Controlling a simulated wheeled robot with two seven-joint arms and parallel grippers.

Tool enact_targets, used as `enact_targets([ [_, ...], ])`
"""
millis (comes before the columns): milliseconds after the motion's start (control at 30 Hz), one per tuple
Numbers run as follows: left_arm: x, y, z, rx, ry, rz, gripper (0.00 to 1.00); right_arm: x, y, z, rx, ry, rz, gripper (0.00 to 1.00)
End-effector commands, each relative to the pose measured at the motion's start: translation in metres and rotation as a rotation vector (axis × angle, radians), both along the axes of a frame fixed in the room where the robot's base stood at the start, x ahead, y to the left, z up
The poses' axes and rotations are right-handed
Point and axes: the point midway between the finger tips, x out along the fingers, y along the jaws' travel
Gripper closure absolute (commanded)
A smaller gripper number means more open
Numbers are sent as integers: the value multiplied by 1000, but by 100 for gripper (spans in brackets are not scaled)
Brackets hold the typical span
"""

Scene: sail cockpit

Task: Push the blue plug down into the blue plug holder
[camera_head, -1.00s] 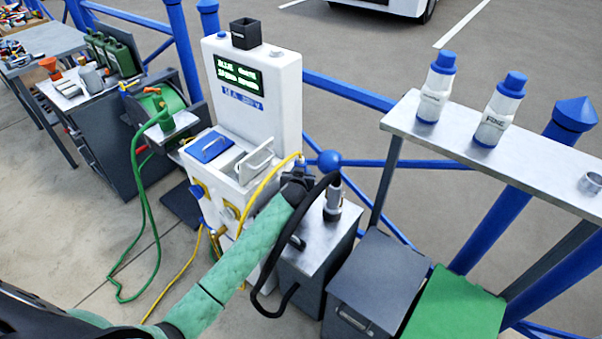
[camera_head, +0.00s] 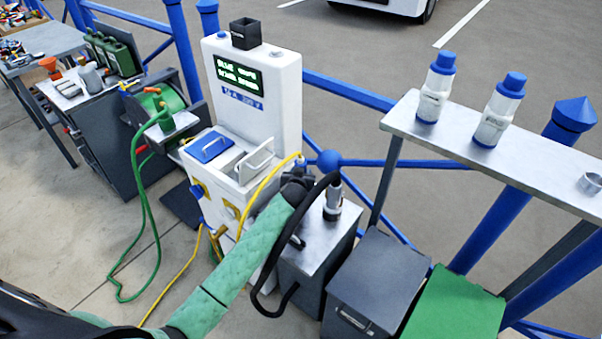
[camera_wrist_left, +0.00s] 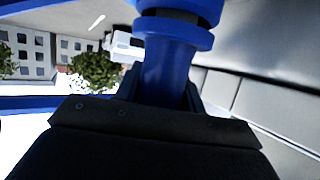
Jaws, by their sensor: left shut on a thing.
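My left gripper (camera_head: 300,176) reaches in on its green-sleeved arm, to the right of the white pedestal. In the left wrist view the gripper (camera_wrist_left: 163,92) is shut on a blue cylindrical plug body (camera_wrist_left: 170,65), with its dark fingers on both sides. A wider blue collar is at the top of this view. In the head view a small blue part (camera_head: 301,163) shows at the gripper's tip, by the end of the yellow cable. I cannot make out the blue plug holder, or whether the plug is seated in it. My right gripper is not in view.
The white pedestal (camera_head: 262,90) with a lit display stands left of the gripper. A grey box (camera_head: 325,238) with a black cable and upright connector is close on the right. A shelf (camera_head: 530,165) with two bottles stands further right. Blue railings run behind.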

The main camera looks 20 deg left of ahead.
Motion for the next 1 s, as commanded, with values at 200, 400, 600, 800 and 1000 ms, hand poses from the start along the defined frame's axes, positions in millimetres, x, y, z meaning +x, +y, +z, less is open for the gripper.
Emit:
enact_targets([
  [200, 0, 0, 1, -1, 0, 0, 92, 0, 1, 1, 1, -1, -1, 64],
  [400, 0, 0, -1, -1, -1, 0, 92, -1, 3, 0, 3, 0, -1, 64],
  [600, 0, 0, -4, -1, 0, 0, 92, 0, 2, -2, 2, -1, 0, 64],
  [800, 0, 0, -7, -1, 0, -1, 92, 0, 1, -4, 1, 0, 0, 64],
  [1000, 0, 0, -10, -1, -1, -1, 92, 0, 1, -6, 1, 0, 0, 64],
])
